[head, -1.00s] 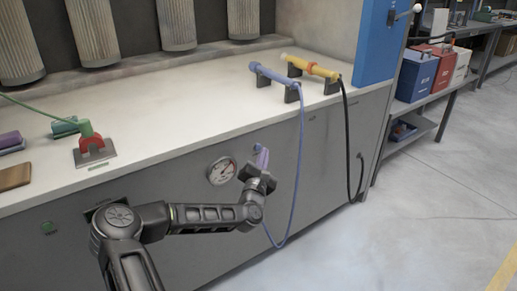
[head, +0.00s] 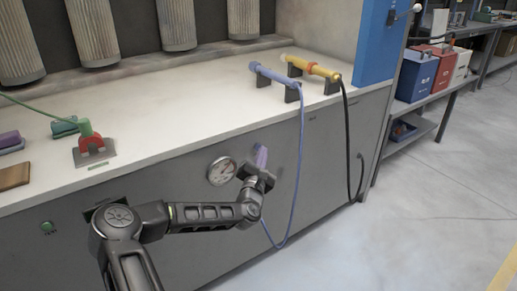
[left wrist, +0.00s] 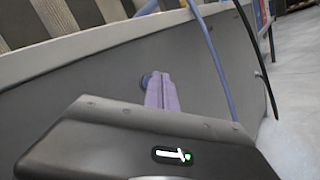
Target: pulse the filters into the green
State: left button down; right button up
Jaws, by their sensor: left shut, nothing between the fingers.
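Several pale pleated filters (head: 166,25) hang in a row along the back of the bench. A round gauge (head: 221,171) with a white face is on the grey front panel; its needle is too small to read surely. My left gripper (head: 262,155) is shut and empty, just right of the gauge, its purple fingers pointing at the panel. In the left wrist view the shut fingers (left wrist: 158,88) reach a small round blue button (left wrist: 145,80) on the panel. They overlap it there; I cannot tell whether they press it. My right gripper is out of view.
A blue wand (head: 273,75) and a yellow wand (head: 310,66) rest in holders on the bench, their hoses hanging down the front. A green-and-red tool (head: 91,145) sits at left. A small green button or lamp (head: 47,227) is low on the panel.

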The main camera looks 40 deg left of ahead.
pick_arm(q)
jog(key=shift+w+a, duration=0.1)
jog(key=shift+a, duration=0.3)
dwell(0.3)
jog(key=shift+s+d, duration=0.25)
jog(key=shift+d, duration=0.5)
jog(key=shift+d, duration=0.1)
jog(key=d, duration=0.2)
jog(key=s+d, duration=0.1)
jog(key=d, duration=0.1)
jog(key=shift+s+d+p, duration=0.2)
jog(key=shift+d+p, duration=0.1)
jog(key=shift+d, duration=0.05)
dwell(0.9)
